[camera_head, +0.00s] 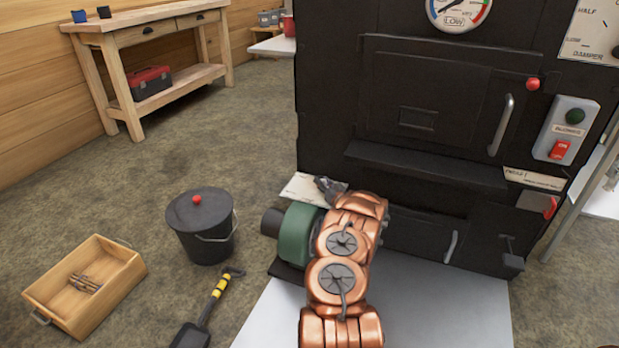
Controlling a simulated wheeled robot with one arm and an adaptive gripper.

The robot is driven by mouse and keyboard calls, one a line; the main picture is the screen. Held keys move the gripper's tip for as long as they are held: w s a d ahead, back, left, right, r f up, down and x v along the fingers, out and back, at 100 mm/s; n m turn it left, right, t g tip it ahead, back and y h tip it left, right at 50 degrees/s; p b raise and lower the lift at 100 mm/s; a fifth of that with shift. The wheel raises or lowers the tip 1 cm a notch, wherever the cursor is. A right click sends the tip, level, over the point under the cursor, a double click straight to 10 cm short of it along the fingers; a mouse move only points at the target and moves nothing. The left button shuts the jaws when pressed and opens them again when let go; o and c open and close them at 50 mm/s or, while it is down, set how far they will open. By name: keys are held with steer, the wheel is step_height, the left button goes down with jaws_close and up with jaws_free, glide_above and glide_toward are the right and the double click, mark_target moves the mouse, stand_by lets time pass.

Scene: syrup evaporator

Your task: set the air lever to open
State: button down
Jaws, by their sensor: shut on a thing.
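My gripper (330,186) is small and dark at the far end of my copper arm. It is at a pale plate (301,189) above the green blower housing (297,230), at the lower left of the black evaporator front. Its jaws are shut on the air lever there. The lever is hidden by the jaws and my arm, so its angle cannot be told. Writing on the plate is too small and too covered to read.
The black evaporator (420,110) fills the right, with a door handle (502,125) and a switch box (566,130). A lidded bucket (203,228), a wooden crate (121,278) and a shovel (207,310) are on the floor at left. A workbench (150,25) stands behind.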

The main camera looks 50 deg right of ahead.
steer(key=shift+r+h, duration=0.15)
steer(key=shift+h, duration=0.15)
steer(key=c, duration=0.8)
jaws_free()
steer(key=shift+s, duration=0.1)
steer(key=v, duration=1.2)
